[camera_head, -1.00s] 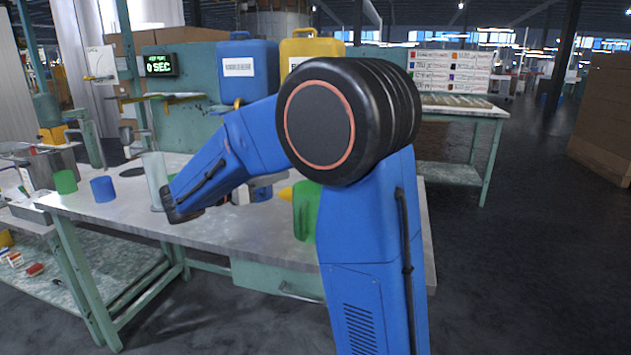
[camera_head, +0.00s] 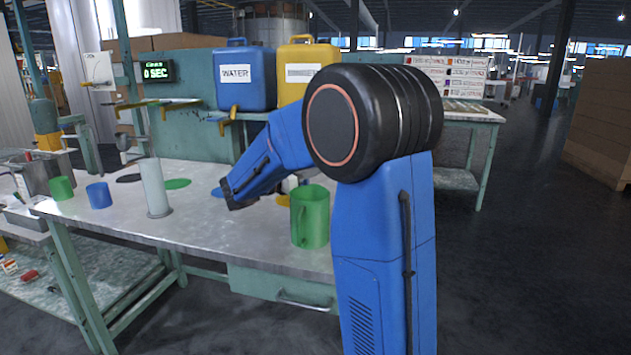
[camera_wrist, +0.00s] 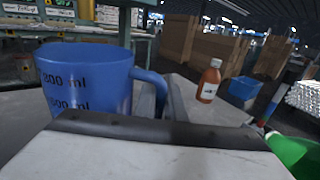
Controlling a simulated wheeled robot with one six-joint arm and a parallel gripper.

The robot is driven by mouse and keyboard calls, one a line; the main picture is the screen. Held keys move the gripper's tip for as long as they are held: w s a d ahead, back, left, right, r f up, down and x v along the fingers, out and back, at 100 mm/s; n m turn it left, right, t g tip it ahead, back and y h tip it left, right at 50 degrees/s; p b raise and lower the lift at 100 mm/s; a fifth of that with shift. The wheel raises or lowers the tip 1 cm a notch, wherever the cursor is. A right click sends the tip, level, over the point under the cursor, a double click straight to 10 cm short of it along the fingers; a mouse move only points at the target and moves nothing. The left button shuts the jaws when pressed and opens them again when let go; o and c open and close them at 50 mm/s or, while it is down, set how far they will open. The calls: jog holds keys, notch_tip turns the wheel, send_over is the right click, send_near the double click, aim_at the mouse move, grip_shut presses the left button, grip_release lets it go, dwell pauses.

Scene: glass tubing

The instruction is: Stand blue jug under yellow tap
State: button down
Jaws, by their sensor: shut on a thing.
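The blue jug (camera_wrist: 85,82), with dark ml markings and a handle on its right, stands close in front of my gripper (camera_wrist: 158,125) in the wrist view.
A green jug (camera_head: 310,217) stands right of my gripper on the table (camera_head: 210,235). A pale cylinder (camera_head: 155,188), a small blue cup (camera_head: 99,195) and a green cup (camera_head: 60,188) stand left. A brown bottle (camera_wrist: 209,82) shows in the wrist view.

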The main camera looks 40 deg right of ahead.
jog(key=shift+f, duration=1.9)
jog(key=c, duration=1.8)
grip_release()
jog(key=shift+c, duration=0.2)
jog(key=shift+a+r, duration=0.1)
jog(key=shift+r, duration=0.1)
jog(key=a, duration=0.7)
jog(key=s+a, duration=0.1)
jog(key=a, duration=0.3)
jog(key=shift+a, duration=0.35)
